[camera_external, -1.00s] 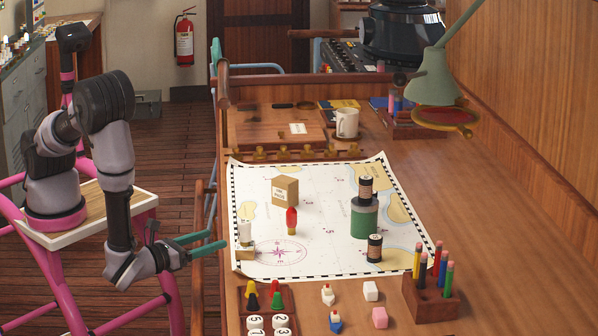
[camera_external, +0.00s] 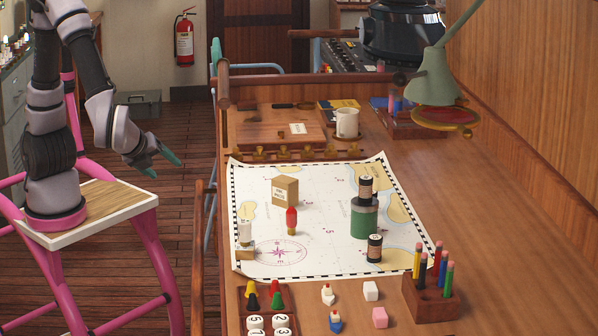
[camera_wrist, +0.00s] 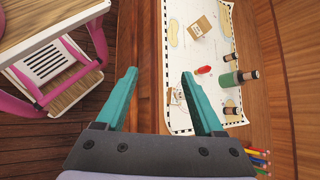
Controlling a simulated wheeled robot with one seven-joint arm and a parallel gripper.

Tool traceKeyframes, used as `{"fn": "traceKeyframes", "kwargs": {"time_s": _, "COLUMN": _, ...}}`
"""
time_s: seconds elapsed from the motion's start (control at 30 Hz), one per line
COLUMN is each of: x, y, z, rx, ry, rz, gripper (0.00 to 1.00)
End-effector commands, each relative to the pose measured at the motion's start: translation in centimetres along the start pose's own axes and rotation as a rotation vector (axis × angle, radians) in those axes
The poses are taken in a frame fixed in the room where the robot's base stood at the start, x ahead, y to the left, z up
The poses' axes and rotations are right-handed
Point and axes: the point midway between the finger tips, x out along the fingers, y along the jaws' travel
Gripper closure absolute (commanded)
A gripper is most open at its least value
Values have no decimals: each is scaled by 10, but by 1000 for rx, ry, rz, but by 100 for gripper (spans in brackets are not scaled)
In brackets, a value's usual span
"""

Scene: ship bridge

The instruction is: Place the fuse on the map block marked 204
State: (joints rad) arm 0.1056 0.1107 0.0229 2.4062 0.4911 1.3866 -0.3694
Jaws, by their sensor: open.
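A small pale cylinder with a light cap (camera_external: 245,233), which may be the fuse, stands upright on a small tan block (camera_external: 245,254) at the chart's left edge. A larger tan box (camera_external: 285,191) with unreadable printing stands farther back on the chart (camera_external: 325,255). I cannot read 204 on any block. A red piece with a yellowish base (camera_external: 291,221) stands near the compass rose. My gripper (camera_external: 168,167) is open and empty, left of the desk and above the floor. In the wrist view its teal fingers (camera_wrist: 160,78) are spread, with the chart beyond the right finger.
A dark labelled cylinder (camera_external: 366,188) stands on a green cylinder (camera_external: 364,220); another dark one (camera_external: 374,248) stands nearby. A pencil block (camera_external: 431,300), game pieces and dice line the front. A wooden rail (camera_external: 199,240) borders the desk's left side. The desk's right side is clear.

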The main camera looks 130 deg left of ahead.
Motion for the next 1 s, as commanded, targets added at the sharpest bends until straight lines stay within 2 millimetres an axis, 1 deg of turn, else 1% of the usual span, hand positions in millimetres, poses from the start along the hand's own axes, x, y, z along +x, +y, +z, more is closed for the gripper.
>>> {"fn": "traceKeyframes", "kwargs": {"time_s": 0.03, "x": -11, "y": 2, "z": 10, "rx": -60, "ry": 73, "rz": 27, "gripper": 30}}
{"fn": "traceKeyframes", "kwargs": {"time_s": 0.17, "x": -39, "y": 12, "z": 27, "rx": -190, "ry": 265, "rz": 96, "gripper": 30}}
{"fn": "traceKeyframes", "kwargs": {"time_s": 0.3, "x": -74, "y": 20, "z": 44, "rx": -325, "ry": 489, "rz": 145, "gripper": 30}}
{"fn": "traceKeyframes", "kwargs": {"time_s": 0.5, "x": -123, "y": 26, "z": 70, "rx": -487, "ry": 794, "rz": 165, "gripper": 30}}
{"fn": "traceKeyframes", "kwargs": {"time_s": 0.6, "x": -141, "y": 28, "z": 81, "rx": -541, "ry": 904, "rz": 161, "gripper": 30}}
{"fn": "traceKeyframes", "kwargs": {"time_s": 0.7, "x": -152, "y": 29, "z": 88, "rx": -572, "ry": 972, "rz": 156, "gripper": 30}}
{"fn": "traceKeyframes", "kwargs": {"time_s": 0.77, "x": -156, "y": 30, "z": 90, "rx": -582, "ry": 994, "rz": 155, "gripper": 30}}
{"fn": "traceKeyframes", "kwargs": {"time_s": 1.0, "x": -158, "y": 30, "z": 91, "rx": -586, "ry": 1006, "rz": 154, "gripper": 30}}
